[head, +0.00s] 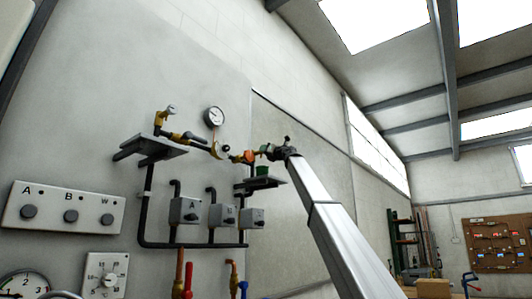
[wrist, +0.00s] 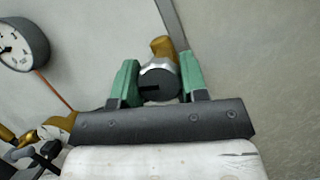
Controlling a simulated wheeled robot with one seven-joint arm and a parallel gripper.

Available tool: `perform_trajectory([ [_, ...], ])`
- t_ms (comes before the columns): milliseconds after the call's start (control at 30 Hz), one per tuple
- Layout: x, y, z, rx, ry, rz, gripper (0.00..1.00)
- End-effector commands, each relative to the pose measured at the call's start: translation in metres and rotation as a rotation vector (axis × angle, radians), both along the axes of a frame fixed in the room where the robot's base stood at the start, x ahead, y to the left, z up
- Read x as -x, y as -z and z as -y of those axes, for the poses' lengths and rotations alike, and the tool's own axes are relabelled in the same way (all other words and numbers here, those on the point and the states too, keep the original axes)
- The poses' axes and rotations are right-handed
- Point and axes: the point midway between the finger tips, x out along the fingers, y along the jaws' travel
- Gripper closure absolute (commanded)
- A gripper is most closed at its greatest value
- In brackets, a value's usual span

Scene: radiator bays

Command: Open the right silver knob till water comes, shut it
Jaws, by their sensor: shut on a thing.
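The right silver knob (wrist: 158,83) shows in the wrist view as a round silver cap with a dark slot, on a brass fitting (wrist: 161,46). My gripper (wrist: 158,76) has one green finger on each side of the knob and is shut on it. In the head view my gripper (head: 267,150) is at the right end of the pipe run, above the right shelf, and hides the knob. No water shows in either view.
Another silver-topped brass fitting (head: 160,117) stands above the left shelf (head: 152,148). A round gauge (head: 214,117) is on the wall between. Grey boxes (head: 184,211) and dark pipes are below.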

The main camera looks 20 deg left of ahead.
Motion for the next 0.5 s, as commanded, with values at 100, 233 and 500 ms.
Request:
perform_trajectory([
  [100, 0.001, 0.001, 0.0003, -0.039, 0.001, -0.098, 0.84],
  [233, 0.0011, 0.0005, 0.0003, -0.087, 0.003, -0.211, 0.84],
  [500, 0.0014, -0.0002, -0.0001, -0.183, 0.002, -0.447, 0.84],
])
